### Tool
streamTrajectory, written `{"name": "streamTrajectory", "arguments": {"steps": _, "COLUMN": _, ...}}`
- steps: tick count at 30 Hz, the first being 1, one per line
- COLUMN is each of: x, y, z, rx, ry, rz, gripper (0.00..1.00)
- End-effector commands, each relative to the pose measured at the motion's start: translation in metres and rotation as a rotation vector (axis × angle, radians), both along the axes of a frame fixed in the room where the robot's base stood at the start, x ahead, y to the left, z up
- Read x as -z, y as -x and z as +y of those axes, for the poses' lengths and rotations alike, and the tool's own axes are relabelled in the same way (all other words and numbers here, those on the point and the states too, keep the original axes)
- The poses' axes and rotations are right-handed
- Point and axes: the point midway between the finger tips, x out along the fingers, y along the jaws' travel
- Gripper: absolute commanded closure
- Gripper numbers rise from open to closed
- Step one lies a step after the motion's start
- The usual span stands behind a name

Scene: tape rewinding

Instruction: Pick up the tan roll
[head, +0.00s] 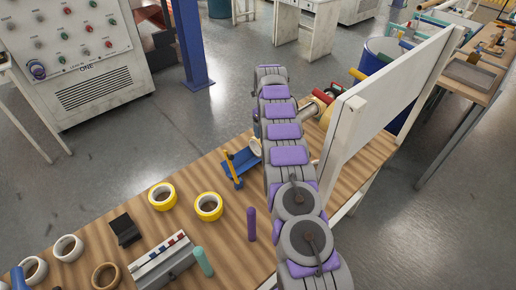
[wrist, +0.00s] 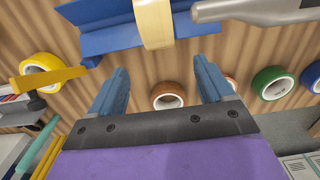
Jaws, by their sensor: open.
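A pale tan roll (wrist: 153,22) stands on edge at the blue holder (wrist: 100,40), at the top of the wrist view. In the head view a cream roll (head: 255,147) shows beside the blue holder (head: 240,163), partly hidden by my arm. My gripper (wrist: 159,66) is open and empty, with its two blue fingers apart. The pale roll is beyond the fingertips in the picture, not between the pads. An orange-brown roll (wrist: 168,95) shows between the fingers, lower in the picture. A brown-tan roll (head: 105,275) lies at the table's front left in the head view.
Yellow rolls (head: 208,206) and white rolls (head: 68,248) lie on the wooden table (head: 190,235). A purple cylinder (head: 251,225) stands near my arm. A white upright panel (head: 385,100) is at the right. A grey tool (wrist: 255,10) and a green roll (wrist: 272,82) are right of the fingers.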

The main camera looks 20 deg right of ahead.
Motion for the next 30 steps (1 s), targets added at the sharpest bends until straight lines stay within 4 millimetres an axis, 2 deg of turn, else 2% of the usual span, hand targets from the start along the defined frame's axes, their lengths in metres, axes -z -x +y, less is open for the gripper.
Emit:
{"name": "streamTrajectory", "arguments": {"steps": 3, "x": 0.024, "y": 0.000, "z": -0.003, "rx": 0.002, "ry": 0.000, "rz": 0.001, "gripper": 0.19}}
{"name": "streamTrajectory", "arguments": {"steps": 9, "x": 0.054, "y": 0.001, "z": -0.004, "rx": 0.003, "ry": -0.001, "rz": 0.000, "gripper": 0.19}}
{"name": "streamTrajectory", "arguments": {"steps": 17, "x": 0.065, "y": 0.000, "z": 0.001, "rx": 0.000, "ry": 0.002, "rz": -0.002, "gripper": 0.19}}
{"name": "streamTrajectory", "arguments": {"steps": 27, "x": 0.110, "y": 0.003, "z": 0.004, "rx": 0.001, "ry": 0.000, "rz": -0.001, "gripper": 0.19}}
{"name": "streamTrajectory", "arguments": {"steps": 30, "x": 0.114, "y": 0.003, "z": 0.004, "rx": 0.001, "ry": -0.002, "rz": -0.001, "gripper": 0.19}}
